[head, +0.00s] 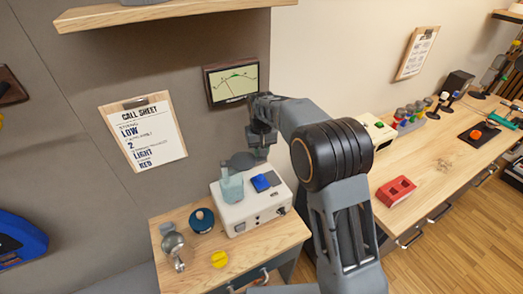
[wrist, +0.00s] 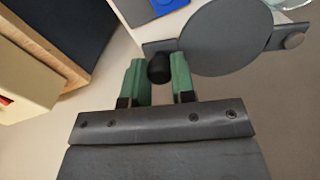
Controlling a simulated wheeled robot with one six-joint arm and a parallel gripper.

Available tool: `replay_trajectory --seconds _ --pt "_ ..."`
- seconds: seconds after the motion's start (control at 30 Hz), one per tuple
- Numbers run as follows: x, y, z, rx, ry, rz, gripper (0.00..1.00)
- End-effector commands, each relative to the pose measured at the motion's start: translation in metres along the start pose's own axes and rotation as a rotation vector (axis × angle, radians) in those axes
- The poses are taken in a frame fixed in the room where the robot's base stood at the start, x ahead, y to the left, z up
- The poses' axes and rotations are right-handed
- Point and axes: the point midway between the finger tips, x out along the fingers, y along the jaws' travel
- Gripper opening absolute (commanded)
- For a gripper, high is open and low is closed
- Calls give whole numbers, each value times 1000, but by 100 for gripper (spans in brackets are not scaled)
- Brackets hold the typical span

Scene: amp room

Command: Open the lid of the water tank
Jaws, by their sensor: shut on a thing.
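The water tank (head: 232,189) is a pale, see-through container at the left side of a white machine (head: 252,212) on the small wooden table. Its lid (head: 241,161) is a dark grey disc, which shows above the tank in the head view. In the wrist view the lid (wrist: 225,38) has a black knob (wrist: 159,68) at one end and a hinge-like round piece at the other. My gripper (head: 262,147) is to the right of the lid. In the wrist view, my gripper's green fingers (wrist: 160,80) are shut on the black knob. The lid's exact tilt is hard to tell.
The machine has a blue block (head: 262,182) on top. A dark blue round item (head: 202,220), a metal-headed tool (head: 173,243) and a yellow piece (head: 219,259) lie on the wooden table (head: 190,275). A meter (head: 232,82) and a call sheet (head: 143,132) hang behind.

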Motion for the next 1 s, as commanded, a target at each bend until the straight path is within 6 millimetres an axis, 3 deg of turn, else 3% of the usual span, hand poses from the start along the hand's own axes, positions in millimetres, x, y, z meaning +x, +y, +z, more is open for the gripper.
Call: replay_trajectory --seconds 0.17,0.2,0.47,0.77,1.0 --pt "0 0 0 1 -1 -1 0" --pt "0 0 0 1 -1 -1 26" --pt "0 1 0 3 0 -1 50" --pt "-4 1 0 4 1 -1 50" --pt "-40 1 -1 3 5 -1 50"
